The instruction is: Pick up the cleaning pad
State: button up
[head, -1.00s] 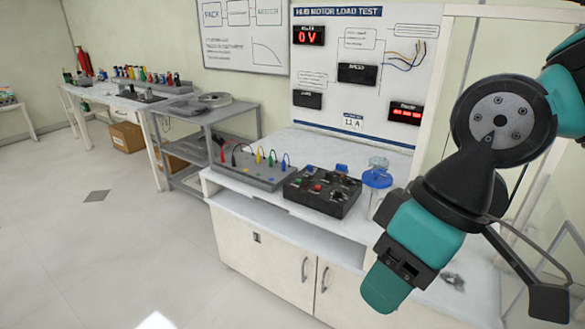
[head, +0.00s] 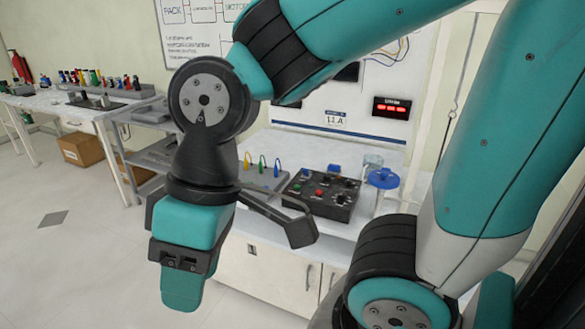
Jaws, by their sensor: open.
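My gripper (head: 240,258) hangs at the end of my bent arm, left of the middle of the head view. It is open, and I see nothing held in it. It appears above the floor, in front of the white bench (head: 262,262), and covers part of it. My arm hides the right part of the bench top.
A brown box (head: 82,149) sits under the left table.

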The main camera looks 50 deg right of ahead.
aim_at(334, 169)
jog(key=u, duration=0.05)
jog(key=i, duration=0.9)
jog(key=z, duration=0.45)
jog(key=i, duration=0.65)
jog(key=z, duration=1.25)
jog(key=i, duration=0.5)
jog(key=z, duration=0.5)
